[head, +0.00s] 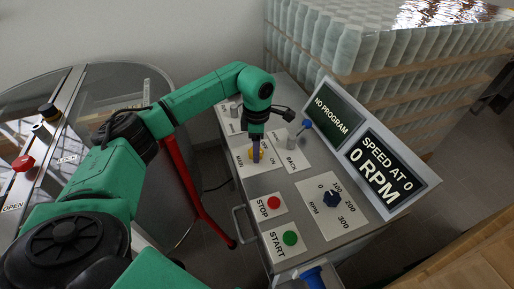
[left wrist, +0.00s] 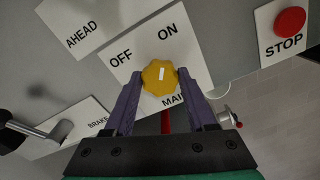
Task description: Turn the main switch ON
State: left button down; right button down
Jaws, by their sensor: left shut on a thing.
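The main switch is a yellow knob (left wrist: 157,88) with a short white mark, on a white plate (left wrist: 193,62) lettered OFF, ON and MAIN. The white mark stands nearly upright in the left wrist view and lines up roughly with the word ON, above it. My left gripper (left wrist: 158,82) is shut on the knob, with one purple finger on each side. In the head view, the left gripper (head: 256,155) reaches down onto the switch plate (head: 262,171) and hides much of the knob. My right gripper is in neither view.
Tilted screens read NO PROGRAM (head: 333,113) and 0 RPM (head: 383,172). A round tank (head: 95,88) stands left.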

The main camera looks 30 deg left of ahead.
pick_arm(q)
jog(key=shift+c, duration=1.1)
grip_release()
jog(key=shift+r, duration=0.1)
notch_tip(320, 180, up, 15)
jog(key=shift+f+b, duration=0.2)
jog(key=shift+b, duration=0.25)
